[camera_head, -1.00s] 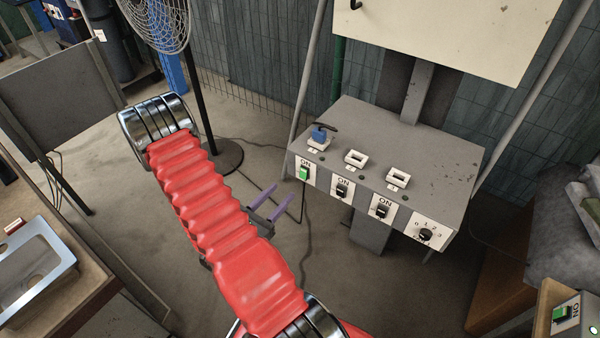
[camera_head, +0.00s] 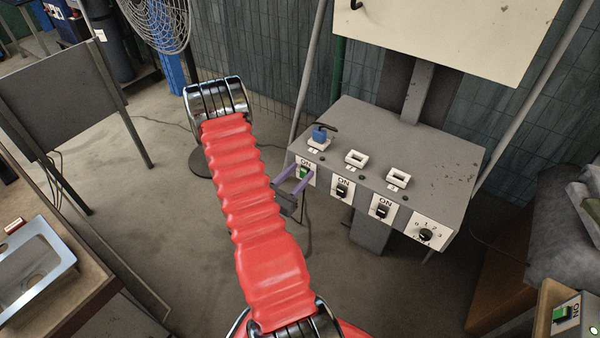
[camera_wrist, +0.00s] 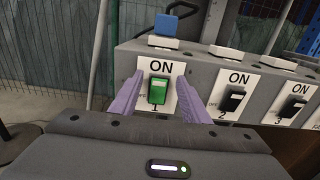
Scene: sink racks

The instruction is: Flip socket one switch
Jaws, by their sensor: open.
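The socket one switch (camera_head: 304,172) is a green rocker on a white plate marked ON, at the left end of the grey box's front face. In the wrist view the green switch (camera_wrist: 158,90) has a "1" below it. My gripper (camera_head: 297,178) is open, its two purple fingers pointing at the switch. In the wrist view the fingers (camera_wrist: 159,98) stand either side of the switch, with a gap on both sides. Whether they touch the plate I cannot tell.
The grey box (camera_head: 450,165) carries black switches two (camera_head: 342,188) and three (camera_head: 382,210) and a dial (camera_head: 425,235). A blue plug (camera_head: 319,134) sits in the left top socket; two other sockets are empty. Another green switch (camera_head: 563,313) is at lower right.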

